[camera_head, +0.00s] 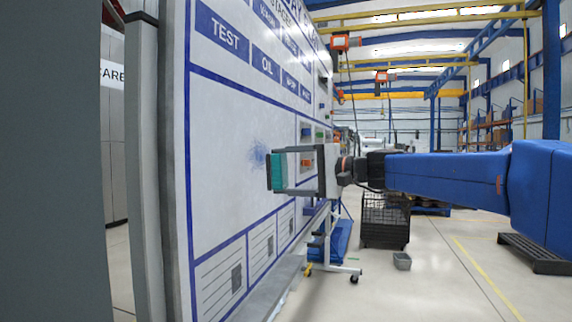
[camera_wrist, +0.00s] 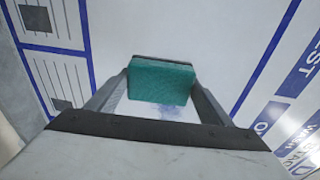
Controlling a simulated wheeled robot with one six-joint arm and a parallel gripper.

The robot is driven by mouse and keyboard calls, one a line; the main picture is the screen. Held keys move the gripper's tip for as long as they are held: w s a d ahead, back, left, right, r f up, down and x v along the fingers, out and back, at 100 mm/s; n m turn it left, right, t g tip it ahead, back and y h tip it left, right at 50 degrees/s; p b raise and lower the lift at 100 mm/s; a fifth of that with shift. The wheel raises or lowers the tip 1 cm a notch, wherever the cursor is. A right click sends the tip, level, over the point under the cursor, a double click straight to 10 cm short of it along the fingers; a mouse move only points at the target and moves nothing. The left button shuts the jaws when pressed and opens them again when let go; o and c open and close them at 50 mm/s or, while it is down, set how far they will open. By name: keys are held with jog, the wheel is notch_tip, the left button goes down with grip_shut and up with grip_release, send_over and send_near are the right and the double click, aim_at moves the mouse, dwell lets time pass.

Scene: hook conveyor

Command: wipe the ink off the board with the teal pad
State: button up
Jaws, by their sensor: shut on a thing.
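The board (camera_head: 215,130) is a tall white panel with blue lines and lettering, standing upright at the left of the head view. A smudge of blue ink (camera_head: 258,154) is on its white area, just left of my gripper. Part of the ink shows below the pad in the wrist view (camera_wrist: 178,112). My gripper (camera_head: 279,171) is shut on the teal pad (camera_wrist: 160,82), which has a dark backing. The pad also shows in the head view at the fingertips, facing the board. I cannot tell whether it touches the board.
A grey post (camera_head: 150,160) stands at the board's left edge. The floor at the front right is mostly clear.

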jog(key=shift+w+d+r+t, duration=0.1)
jog(key=shift+w+r+t, duration=0.1)
jog(key=shift+w+r, duration=0.25)
jog(key=shift+w+d+r+t, duration=0.1)
jog(key=shift+w+r+t, duration=0.1)
jog(key=shift+r, duration=0.35)
jog(key=shift+w+a+r, duration=0.1)
jog(key=shift+a, duration=0.05)
jog(key=shift+s+x, duration=0.2)
jog(key=shift+x, duration=1.2)
jog(key=shift+s+x, duration=0.15)
jog(key=shift+x, duration=1.3)
jog(key=shift+s+x, duration=0.2)
jog(key=shift+x, duration=0.9)
jog(key=shift+w, duration=0.15)
jog(key=shift+w+d, duration=0.3)
jog(key=shift+w, duration=0.45)
jog(key=shift+w+d, duration=0.3)
jog(key=shift+w, duration=0.45)
jog(key=w+d, duration=0.3)
jog(key=w, duration=0.7)
jog(key=shift+d, duration=0.15)
jog(key=w+d, duration=0.2)
jog(key=w, duration=0.4)
jog(key=shift+d, duration=0.15)
